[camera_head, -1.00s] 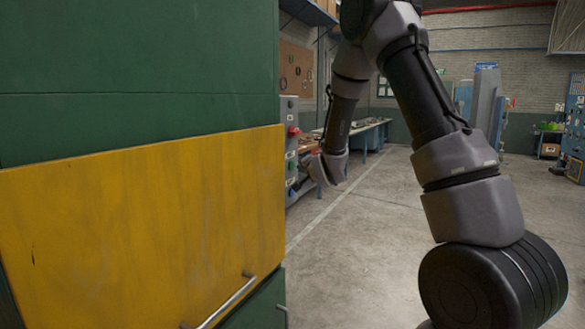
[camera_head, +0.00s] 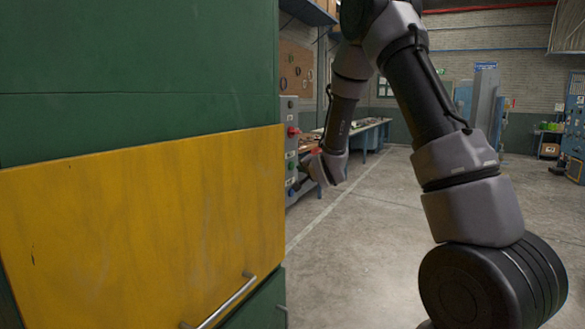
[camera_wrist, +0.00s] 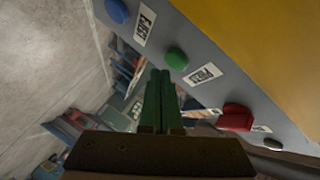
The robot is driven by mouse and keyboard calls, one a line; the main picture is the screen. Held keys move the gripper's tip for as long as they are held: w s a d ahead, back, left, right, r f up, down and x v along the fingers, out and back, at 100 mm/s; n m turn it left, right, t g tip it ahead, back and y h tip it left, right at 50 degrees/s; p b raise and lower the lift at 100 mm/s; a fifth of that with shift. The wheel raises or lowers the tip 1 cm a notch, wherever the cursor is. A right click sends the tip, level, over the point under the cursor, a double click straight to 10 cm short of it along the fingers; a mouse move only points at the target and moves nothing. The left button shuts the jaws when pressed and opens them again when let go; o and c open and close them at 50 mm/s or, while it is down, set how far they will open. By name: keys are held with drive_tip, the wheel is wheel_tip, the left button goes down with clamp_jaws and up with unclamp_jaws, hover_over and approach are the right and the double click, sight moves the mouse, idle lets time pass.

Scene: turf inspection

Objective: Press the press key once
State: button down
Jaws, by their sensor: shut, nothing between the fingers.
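In the wrist view a green key (camera_wrist: 176,58) has a label (camera_wrist: 202,74) that seems to read "PRESS", though the small tilted print is hard to read. A blue key (camera_wrist: 117,11) and a red key (camera_wrist: 235,117) sit on either side. My gripper (camera_wrist: 160,74) has green fingers, shut and empty. Its tips show just below and left of the green key in the picture. I cannot tell whether they touch it. In the head view the panel (camera_head: 291,120) is partly hidden.
A green cabinet with a yellow door (camera_head: 150,220) and metal handle (camera_head: 228,300) fills the left of the head view, close in front of the panel. A workbench (camera_head: 368,130) stands behind. The concrete floor (camera_head: 345,260) to the right is open.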

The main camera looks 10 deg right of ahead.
drive_tip(key=shift+w+a, duration=0.1)
drive_tip(key=shift+w+a, duration=0.15)
drive_tip(key=shift+a, duration=0.05)
